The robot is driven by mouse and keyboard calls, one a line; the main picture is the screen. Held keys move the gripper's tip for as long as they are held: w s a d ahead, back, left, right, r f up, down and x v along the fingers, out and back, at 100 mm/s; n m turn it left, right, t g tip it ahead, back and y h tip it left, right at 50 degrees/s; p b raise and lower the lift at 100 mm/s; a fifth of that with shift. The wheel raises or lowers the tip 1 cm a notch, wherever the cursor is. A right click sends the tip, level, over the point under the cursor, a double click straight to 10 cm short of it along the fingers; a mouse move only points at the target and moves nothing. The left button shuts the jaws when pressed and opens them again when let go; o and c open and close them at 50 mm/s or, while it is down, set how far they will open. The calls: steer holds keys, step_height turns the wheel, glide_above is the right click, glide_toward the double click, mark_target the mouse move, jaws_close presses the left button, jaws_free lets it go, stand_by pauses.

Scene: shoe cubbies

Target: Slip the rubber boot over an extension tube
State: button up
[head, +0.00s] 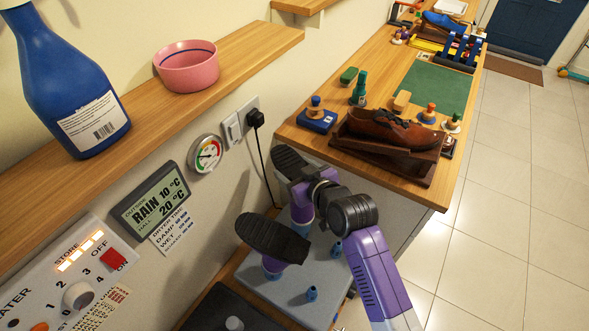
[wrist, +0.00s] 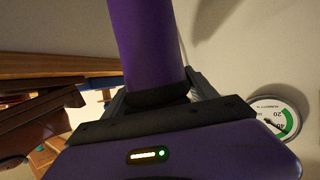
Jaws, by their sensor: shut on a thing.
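The purple rubber boot (head: 299,207) is upside down, with its dark sole (head: 290,162) up near the wall. My gripper (head: 308,190) is shut on its shaft. In the wrist view the purple shaft (wrist: 148,45) stands between the fingers. A blue extension tube (head: 301,228) shows directly under the shaft. I cannot tell how far the shaft is around it. Another boot with a dark sole (head: 272,238) is upside down over a tube at the left of the grey dryer top (head: 280,287).
Short blue pegs (head: 336,248) (head: 312,294) stand on the dryer top. A control panel (head: 75,275), display (head: 150,200) and round gauge (head: 207,153) are on the wall. A bench with a brown shoe (head: 390,130) stands behind. A shelf (head: 170,115) runs above left.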

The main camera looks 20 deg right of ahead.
steer(key=shift+f, duration=0.1)
steer(key=o, duration=1.8)
steer(key=v, duration=0.8)
steer(key=shift+b, duration=0.3)
steer(key=shift+w, duration=0.1)
steer(key=shift+c, duration=0.2)
